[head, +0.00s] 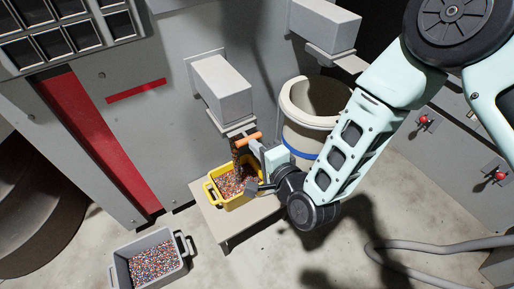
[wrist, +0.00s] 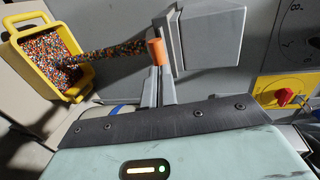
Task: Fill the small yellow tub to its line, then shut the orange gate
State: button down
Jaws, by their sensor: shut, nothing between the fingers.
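The small yellow tub (head: 238,205) stands on a low stand under the spout of a grey box. A stream of multicoloured granules (head: 237,163) runs down into it, and granules cover much of its inside; I cannot make out its line. The orange gate handle (head: 248,140) is at the spout, and it also shows in the wrist view (wrist: 157,51). The stream shows that this gate is open. My gripper (wrist: 157,72) is shut and empty, its fingertips right at the orange handle; I cannot tell if they touch it.
A grey bin (head: 118,270) of granules is on the floor at the lower left. A large cream tub (head: 308,140) with a blue band stands behind my gripper. Another grey box (head: 325,28) hangs at the back. A hose (head: 440,248) lies at the right.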

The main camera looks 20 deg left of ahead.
aim_at(246, 136)
dwell(0.3)
jog(key=shift+w+a+r, duration=0.15)
jog(key=shift+w+a, duration=0.6)
jog(key=shift+a, duration=0.05)
